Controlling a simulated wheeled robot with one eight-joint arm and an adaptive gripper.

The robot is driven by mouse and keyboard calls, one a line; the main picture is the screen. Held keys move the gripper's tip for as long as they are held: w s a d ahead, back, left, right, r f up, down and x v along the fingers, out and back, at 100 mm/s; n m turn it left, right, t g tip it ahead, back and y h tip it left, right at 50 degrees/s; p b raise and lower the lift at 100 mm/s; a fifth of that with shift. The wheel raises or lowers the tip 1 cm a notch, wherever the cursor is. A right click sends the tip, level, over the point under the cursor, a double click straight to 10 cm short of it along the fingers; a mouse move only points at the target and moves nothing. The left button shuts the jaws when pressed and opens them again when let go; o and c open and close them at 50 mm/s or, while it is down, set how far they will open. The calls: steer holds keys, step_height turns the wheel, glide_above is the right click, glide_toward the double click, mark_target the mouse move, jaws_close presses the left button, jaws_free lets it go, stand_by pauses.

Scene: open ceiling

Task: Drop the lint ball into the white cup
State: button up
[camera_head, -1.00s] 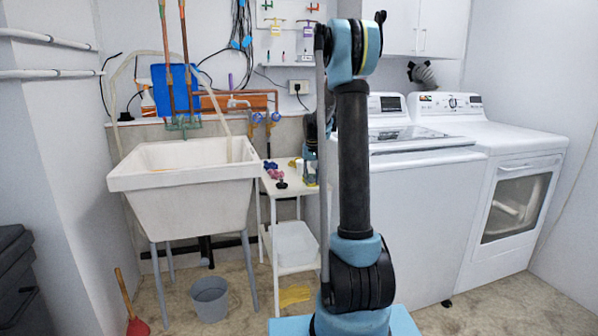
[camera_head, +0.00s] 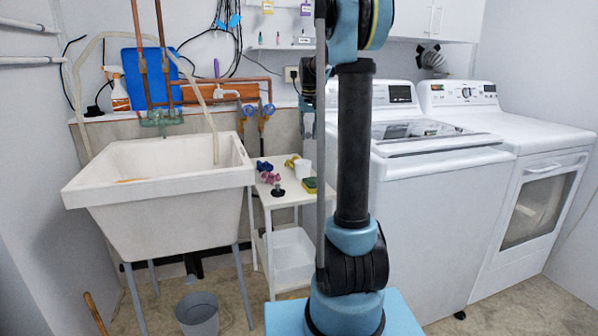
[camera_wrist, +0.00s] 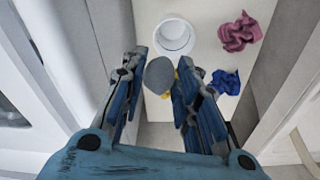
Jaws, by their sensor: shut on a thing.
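In the wrist view, the grey lint ball (camera_wrist: 159,75) sits between the fingertips of my gripper (camera_wrist: 164,72), which is shut on it. The white cup (camera_wrist: 174,37) stands on the white shelf top, just beyond the fingertips in the picture, with its round opening facing the camera. The ball is apart from the opening in the picture. In the head view, the cup (camera_head: 304,168) stands upright at the right of the shelf top. My gripper (camera_head: 307,118) hangs above it, partly hidden by my arm. The ball cannot be made out there.
On the white shelf (camera_head: 285,200) are a yellow-green sponge (camera_head: 310,185), a yellow cloth (camera_head: 292,160), a pink cloth (camera_wrist: 238,33), a blue cloth (camera_wrist: 224,82) and a black stopper (camera_head: 278,191). A sink (camera_head: 165,180) stands left; a washer (camera_head: 430,220) stands right.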

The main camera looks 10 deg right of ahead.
steer(key=shift+w+f, duration=0.2)
steer(key=shift+f, duration=0.1)
steer(key=shift+a+f, duration=0.15)
steer(key=shift+f, duration=1.2)
steer(key=shift+a+f, duration=0.1)
steer(key=shift+f, duration=1.2)
steer(key=o, duration=0.8)
steer(key=shift+r, duration=0.1)
steer(key=r, duration=0.4)
steer(key=s+r, duration=0.1)
steer(key=r, duration=0.6)
steer(key=shift+s+r, duration=0.2)
steer(key=shift+r, duration=0.15)
